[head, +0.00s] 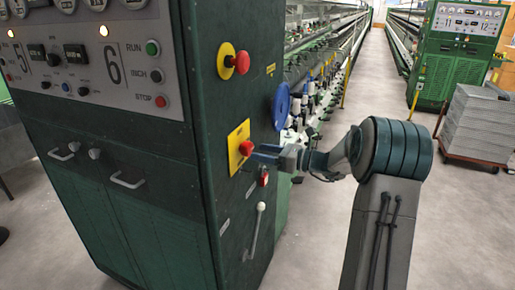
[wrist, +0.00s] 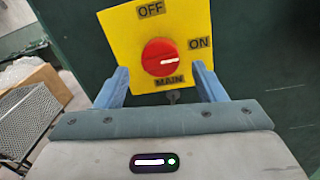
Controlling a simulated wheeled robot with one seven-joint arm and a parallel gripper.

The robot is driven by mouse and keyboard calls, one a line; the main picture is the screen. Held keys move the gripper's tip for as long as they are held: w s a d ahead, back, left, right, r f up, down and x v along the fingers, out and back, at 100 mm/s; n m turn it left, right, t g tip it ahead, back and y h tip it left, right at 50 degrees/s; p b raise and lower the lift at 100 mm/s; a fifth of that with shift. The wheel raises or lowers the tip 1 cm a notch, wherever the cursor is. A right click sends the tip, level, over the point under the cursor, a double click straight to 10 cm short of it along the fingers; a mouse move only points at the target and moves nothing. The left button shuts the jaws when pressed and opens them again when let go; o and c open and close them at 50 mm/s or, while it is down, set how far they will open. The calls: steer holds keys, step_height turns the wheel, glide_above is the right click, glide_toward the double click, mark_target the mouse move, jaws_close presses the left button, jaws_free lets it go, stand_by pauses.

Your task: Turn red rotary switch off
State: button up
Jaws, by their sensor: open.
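The red rotary switch (wrist: 160,57) sits on a yellow plate (wrist: 117,30) marked OFF, ON and MAIN. Its white line lies roughly level and points right, toward the ON label. In the head view the red switch (head: 246,148) and its yellow plate (head: 238,135) are on the green machine's side panel. My gripper (wrist: 165,78) is open, with one blue finger on each side of the switch's lower part in the wrist view. In the head view my gripper (head: 262,152) is at the switch from the right. I cannot tell whether the fingers touch it.
The green machine cabinet (head: 130,205) fills the left. Above the switch are a red knob on a yellow disc (head: 227,62) and a blue disc (head: 281,106). A lever (head: 256,228) hangs below.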

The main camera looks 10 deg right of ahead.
mark_target(246, 148)
steer(key=shift+x, duration=1.3)
steer(key=c, duration=1)
steer(key=shift+d, duration=0.1)
